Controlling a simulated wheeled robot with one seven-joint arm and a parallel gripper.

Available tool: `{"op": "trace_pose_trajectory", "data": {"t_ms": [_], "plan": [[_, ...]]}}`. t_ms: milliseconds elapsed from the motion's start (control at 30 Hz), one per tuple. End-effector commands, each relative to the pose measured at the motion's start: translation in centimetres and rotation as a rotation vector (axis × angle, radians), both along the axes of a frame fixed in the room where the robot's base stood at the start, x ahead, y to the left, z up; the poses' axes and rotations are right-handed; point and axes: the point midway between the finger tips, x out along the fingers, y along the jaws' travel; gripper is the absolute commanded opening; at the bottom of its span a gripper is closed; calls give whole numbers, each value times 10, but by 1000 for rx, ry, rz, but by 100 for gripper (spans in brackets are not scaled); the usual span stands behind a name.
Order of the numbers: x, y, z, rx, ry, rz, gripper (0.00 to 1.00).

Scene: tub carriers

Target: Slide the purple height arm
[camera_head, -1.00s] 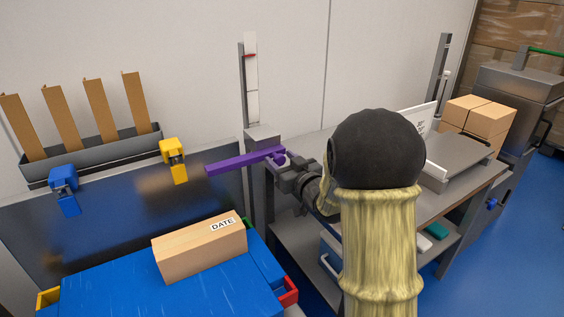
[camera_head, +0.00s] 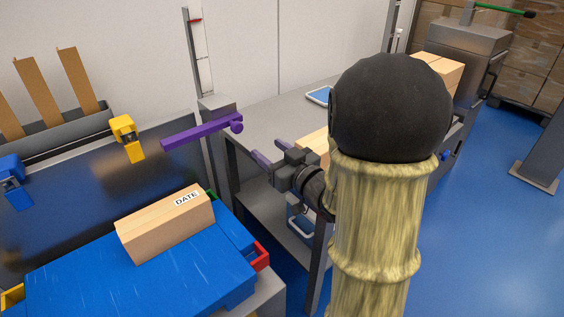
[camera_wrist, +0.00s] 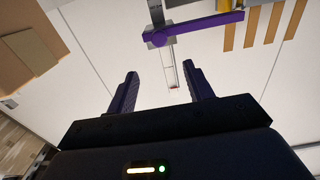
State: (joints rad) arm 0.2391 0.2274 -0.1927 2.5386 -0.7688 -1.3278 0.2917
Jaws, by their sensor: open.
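The purple height arm (camera_head: 200,132) is a long bar standing out to the left from a grey block (camera_head: 217,107) at the foot of an upright post (camera_head: 197,50). A round purple knob (camera_head: 237,123) is at its right end. In the wrist view the purple arm (camera_wrist: 195,28) crosses the top, beyond my fingertips. My gripper (camera_head: 269,152) is open and empty, to the lower right of the knob and apart from it. My gripper's fingers (camera_wrist: 163,76) also show spread in the wrist view, with nothing between them.
Yellow (camera_head: 127,136) and blue (camera_head: 14,188) clamps sit on a dark panel (camera_head: 85,175). A carton marked DATE (camera_head: 165,225) lies on a blue surface (camera_head: 130,285). A grey bench (camera_head: 262,125) stands behind my gripper. Open blue floor (camera_head: 480,230) lies right.

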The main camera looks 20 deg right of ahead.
Motion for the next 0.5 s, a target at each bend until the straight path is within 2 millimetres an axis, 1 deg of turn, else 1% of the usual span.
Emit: {"op": "trace_pose_trajectory", "data": {"t_ms": [33, 67, 500], "plan": [[-8, -3, -4, -1, -3, -3, 52], [-13, -5, -4, -1, -3, -4, 52], [-34, -11, -4, -1, -3, 0, 52]]}}
